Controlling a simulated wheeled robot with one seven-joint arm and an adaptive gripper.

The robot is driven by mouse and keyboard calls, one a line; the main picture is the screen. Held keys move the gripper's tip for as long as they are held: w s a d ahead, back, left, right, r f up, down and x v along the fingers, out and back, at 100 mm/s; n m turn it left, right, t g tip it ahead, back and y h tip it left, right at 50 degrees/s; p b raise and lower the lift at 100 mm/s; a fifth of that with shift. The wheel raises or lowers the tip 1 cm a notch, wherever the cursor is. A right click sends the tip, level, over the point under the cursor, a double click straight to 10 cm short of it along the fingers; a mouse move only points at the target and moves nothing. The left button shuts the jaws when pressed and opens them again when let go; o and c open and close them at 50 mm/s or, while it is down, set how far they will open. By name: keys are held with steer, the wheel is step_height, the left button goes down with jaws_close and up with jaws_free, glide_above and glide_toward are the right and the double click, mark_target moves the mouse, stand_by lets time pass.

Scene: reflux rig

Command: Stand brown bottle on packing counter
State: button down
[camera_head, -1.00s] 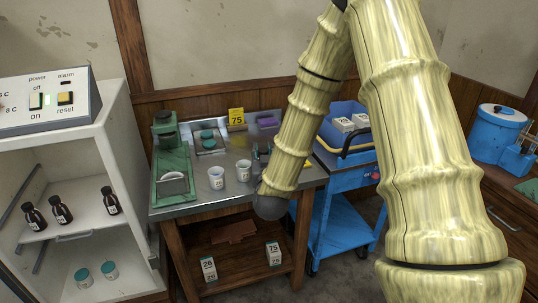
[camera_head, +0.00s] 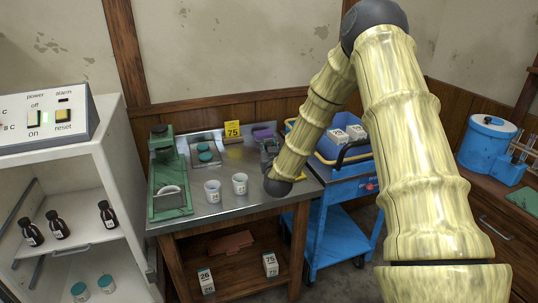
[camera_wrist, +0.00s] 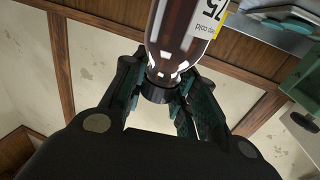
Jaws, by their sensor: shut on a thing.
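A brown bottle (camera_wrist: 178,35) with a white label and dark cap fills the top middle of the wrist view. My gripper (camera_wrist: 160,88) is shut on its cap and neck end. The bottle appears cap-down in this picture; its true tilt cannot be told. In the head view my gripper (camera_head: 268,150) is mostly hidden behind my wrist, over the right part of the steel-topped counter (camera_head: 225,209), and the held bottle cannot be made out. Whether the bottle touches the counter cannot be told. A yellow 75 sign (camera_head: 232,129) stands at the counter's back.
Two white cups (camera_head: 212,192) (camera_head: 240,184), a green device (camera_head: 168,180) and a tray with teal-lidded jars (camera_head: 205,152) occupy the counter's left and middle. A blue cart (camera_head: 335,182) stands to the right. An open white cabinet (camera_head: 60,190) holds several brown bottles (camera_head: 57,225).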

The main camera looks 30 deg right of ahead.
steer(key=shift+f+p, duration=0.3)
steer(key=shift+f, duration=1.4)
steer(key=c, duration=1.1)
jaws_free()
steer(key=shift+f, duration=0.15)
steer(key=shift+r, duration=0.2)
steer(key=shift+s+a+f, duration=0.15)
steer(key=shift+s+a, duration=0.05)
steer(key=shift+s, duration=0.05)
steer(key=b+v, duration=0.1)
steer(key=v, duration=1)
steer(key=shift+s+a+b, duration=0.1)
steer(key=shift+s+b, duration=0.1)
steer(key=shift+b, duration=0.1)
